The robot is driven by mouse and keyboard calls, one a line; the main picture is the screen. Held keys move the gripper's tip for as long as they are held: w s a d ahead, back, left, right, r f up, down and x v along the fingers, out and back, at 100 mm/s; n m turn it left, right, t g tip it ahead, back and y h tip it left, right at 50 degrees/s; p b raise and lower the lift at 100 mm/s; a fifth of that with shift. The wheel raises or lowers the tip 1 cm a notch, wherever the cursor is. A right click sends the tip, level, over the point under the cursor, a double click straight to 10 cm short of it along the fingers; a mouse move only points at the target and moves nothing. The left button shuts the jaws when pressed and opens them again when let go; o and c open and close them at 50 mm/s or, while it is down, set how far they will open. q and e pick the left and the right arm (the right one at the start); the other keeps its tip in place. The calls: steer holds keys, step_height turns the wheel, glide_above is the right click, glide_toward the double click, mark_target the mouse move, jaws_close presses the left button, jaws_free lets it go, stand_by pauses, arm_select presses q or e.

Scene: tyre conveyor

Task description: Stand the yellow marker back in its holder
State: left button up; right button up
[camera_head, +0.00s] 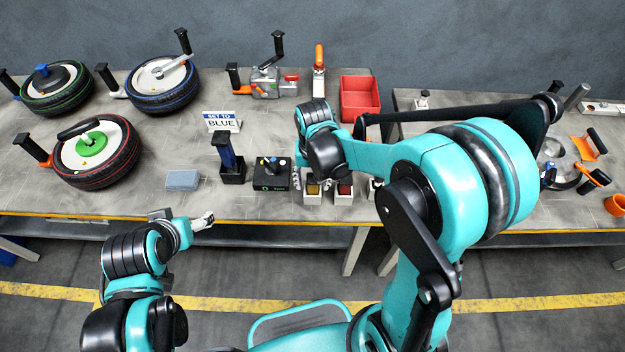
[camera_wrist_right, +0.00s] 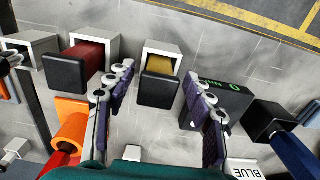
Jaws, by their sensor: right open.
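The yellow marker (camera_wrist_right: 163,65) with a black, square-ended top stands in a white square holder (camera_wrist_right: 150,47); in the head view the yellow (camera_head: 313,189) shows at the table's front edge. My right gripper (camera_wrist_right: 157,80) is open, with its two fingers on either side of the marker's black end and gaps visible at both sides. In the head view my right arm hides most of this gripper. My left gripper (camera_head: 203,221) hangs low in front of the table, away from the marker; its opening is unclear.
A red marker (camera_wrist_right: 88,55) stands in a neighbouring white holder. A black box with a green display (camera_head: 271,180) and a black holder with a blue handle (camera_head: 230,160) stand close by. A "BLUE" sign (camera_head: 222,122), a red bin (camera_head: 360,97) and several wheels lie further back.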

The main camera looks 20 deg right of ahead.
steer(key=shift+r, duration=0.1)
step_height(320, 180, up, 12)
steer(key=s+d+f+n+t+b, duration=0.1)
steer(key=s+d+f+t+b, duration=0.1)
steer(key=s, duration=0.3)
steer(key=s+d+f+n+t+b, duration=0.2)
steer(key=s+f+t, duration=0.1)
steer(key=s+t, duration=0.2)
steer(key=shift+d+b, duration=0.3)
steer(key=shift+d, duration=0.05)
steer(key=shift+s, duration=0.1)
stand_by(2.0)
